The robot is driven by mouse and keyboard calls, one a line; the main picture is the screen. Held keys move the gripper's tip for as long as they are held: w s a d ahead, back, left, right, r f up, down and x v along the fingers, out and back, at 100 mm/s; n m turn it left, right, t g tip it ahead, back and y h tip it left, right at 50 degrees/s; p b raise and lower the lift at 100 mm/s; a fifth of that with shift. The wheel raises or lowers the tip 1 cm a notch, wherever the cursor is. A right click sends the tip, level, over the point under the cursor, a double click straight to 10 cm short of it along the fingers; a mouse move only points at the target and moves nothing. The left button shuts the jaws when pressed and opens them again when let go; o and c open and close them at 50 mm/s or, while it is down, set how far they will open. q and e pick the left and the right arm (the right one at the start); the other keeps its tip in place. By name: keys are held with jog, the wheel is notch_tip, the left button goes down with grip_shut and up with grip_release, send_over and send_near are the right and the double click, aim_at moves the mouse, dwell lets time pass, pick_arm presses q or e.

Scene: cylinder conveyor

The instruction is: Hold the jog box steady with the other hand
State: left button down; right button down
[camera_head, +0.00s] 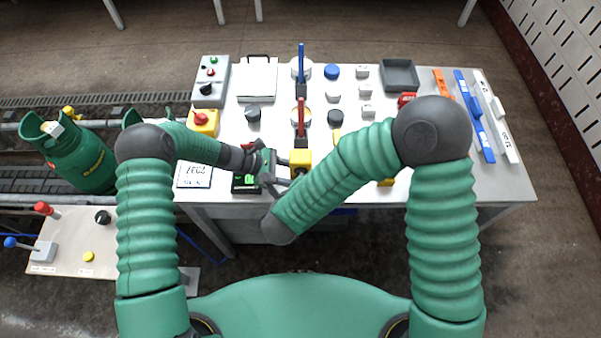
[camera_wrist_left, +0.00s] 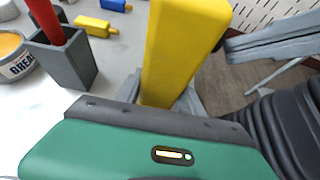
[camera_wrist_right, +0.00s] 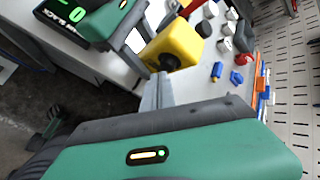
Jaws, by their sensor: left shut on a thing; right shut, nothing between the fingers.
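The jog box, a yellow box (camera_head: 301,158) with a dark round knob or socket on one face, is at the table's near edge. My left gripper (camera_head: 287,167) is shut on it; it fills the space between the fingers in the left wrist view (camera_wrist_left: 182,45). In the right wrist view the yellow box (camera_wrist_right: 183,40) shows its dark round part. My right gripper (camera_wrist_right: 158,92) is shut and empty, its tips close to the box. Its grey fingers also show at the right in the left wrist view (camera_wrist_left: 232,48). I cannot tell whether they touch the box. My right forearm hides its gripper in the head view.
A red handle in a grey holder (camera_wrist_left: 62,55) stands beside the yellow box. A black display with green digits (camera_wrist_right: 65,12) is near my left gripper. Blue and white bars lie far right.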

jog(key=shift+w, duration=0.4)
dwell(2.4)
jog(key=shift+s, duration=0.1)
dwell(1.1)
jog(key=shift+s, duration=0.8)
jog(key=s, duration=0.5)
dwell(0.9)
pick_arm(q)
jog(key=c, duration=0.6)
grip_release()
jog(key=shift+c, duration=0.2)
